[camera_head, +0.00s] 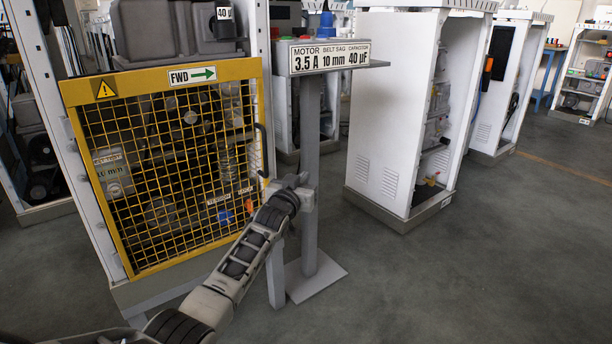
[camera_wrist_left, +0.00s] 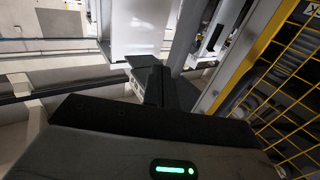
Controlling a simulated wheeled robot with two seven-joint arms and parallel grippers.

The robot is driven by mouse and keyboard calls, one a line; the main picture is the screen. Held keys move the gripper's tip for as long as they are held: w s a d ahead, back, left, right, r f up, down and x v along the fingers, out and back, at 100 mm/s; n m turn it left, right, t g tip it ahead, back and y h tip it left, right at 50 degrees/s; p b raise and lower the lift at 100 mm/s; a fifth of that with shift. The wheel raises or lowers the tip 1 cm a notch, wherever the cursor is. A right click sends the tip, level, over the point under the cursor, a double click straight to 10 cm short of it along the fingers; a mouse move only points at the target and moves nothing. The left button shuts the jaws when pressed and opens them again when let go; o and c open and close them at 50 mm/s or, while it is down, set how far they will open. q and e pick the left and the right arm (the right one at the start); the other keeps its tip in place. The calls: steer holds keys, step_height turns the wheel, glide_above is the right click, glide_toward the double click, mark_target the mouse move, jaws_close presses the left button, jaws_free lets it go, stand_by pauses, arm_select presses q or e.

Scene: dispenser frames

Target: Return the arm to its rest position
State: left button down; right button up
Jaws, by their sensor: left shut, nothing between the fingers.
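My left arm reaches up from the bottom left in the head view. Its gripper (camera_head: 298,181) is shut and empty, beside the right edge of the yellow mesh guard (camera_head: 160,72) and in front of the grey post (camera_head: 311,130). In the left wrist view the dark gripper (camera_wrist_left: 155,88) points away from the camera, with the yellow frame and mesh (camera_wrist_left: 290,95) at right. I cannot tell whether the gripper touches the post. My right gripper is not in view.
A small shelf with a sign (camera_head: 329,58) tops the post, whose base plate (camera_head: 318,277) rests on the floor. A white cabinet (camera_head: 385,120) stands right of it, with more cabinets behind. The grey floor (camera_head: 480,270) at right is clear.

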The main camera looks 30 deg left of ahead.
arm_select(q)
steer(key=shift+s+d, duration=0.4)
steer(key=shift+d, duration=0.25)
steer(key=shift+s+d, duration=0.35)
steer(key=shift+d, duration=0.25)
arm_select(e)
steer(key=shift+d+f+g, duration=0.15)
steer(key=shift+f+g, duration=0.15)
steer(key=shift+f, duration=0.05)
